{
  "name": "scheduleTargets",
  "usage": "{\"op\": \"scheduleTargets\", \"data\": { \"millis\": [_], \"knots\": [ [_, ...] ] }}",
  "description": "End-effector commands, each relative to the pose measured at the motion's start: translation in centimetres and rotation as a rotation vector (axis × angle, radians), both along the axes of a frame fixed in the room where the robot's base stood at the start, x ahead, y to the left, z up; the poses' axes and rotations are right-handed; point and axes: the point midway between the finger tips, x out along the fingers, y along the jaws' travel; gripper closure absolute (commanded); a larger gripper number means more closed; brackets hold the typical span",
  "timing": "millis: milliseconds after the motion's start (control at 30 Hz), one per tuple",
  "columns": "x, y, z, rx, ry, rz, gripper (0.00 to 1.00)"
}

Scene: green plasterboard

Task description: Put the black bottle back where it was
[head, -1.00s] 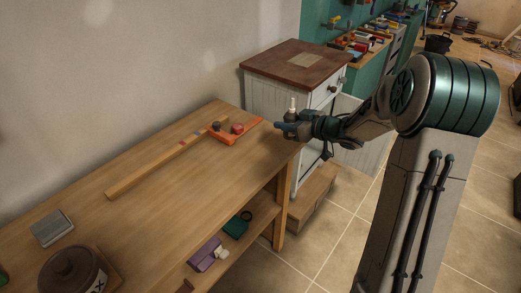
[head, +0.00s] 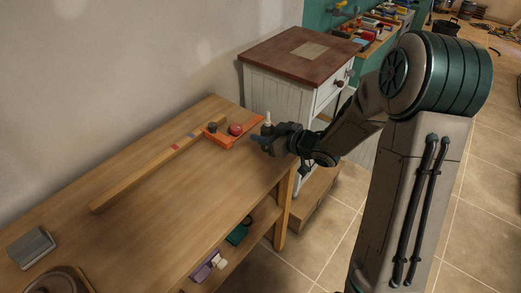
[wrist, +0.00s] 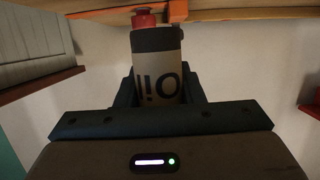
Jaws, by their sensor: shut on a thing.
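My gripper (head: 262,141) is shut on a bottle with a pale tip (head: 267,118), at the far right end of the workbench. In the wrist view the bottle (wrist: 158,68) stands between the fingers, with a dark band and a pale label with upside-down dark letters that look like "Oil". Its lower body is hidden by the fingers in the head view. I cannot tell whether it touches the bench top. An orange tray (head: 222,141) lies just left of my gripper, with a red thing (head: 236,129) and a small dark thing (head: 211,127) on it.
The wooden workbench (head: 190,185) has a long wooden bar (head: 140,180) along its back. A grey block (head: 31,248) sits at the near left. A white cabinet with a brown top (head: 290,50) stands beyond the bench. The bench's middle is clear.

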Motion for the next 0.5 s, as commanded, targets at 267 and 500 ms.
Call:
{"op": "scheduleTargets", "data": {
  "millis": [267,500],
  "knots": [
    [-1.1,1.1,-1.8,0.001,0.002,-0.003,0.94],
    [-1.0,1.1,-4.6,0.001,0.002,-0.003,0.94]
  ]
}}
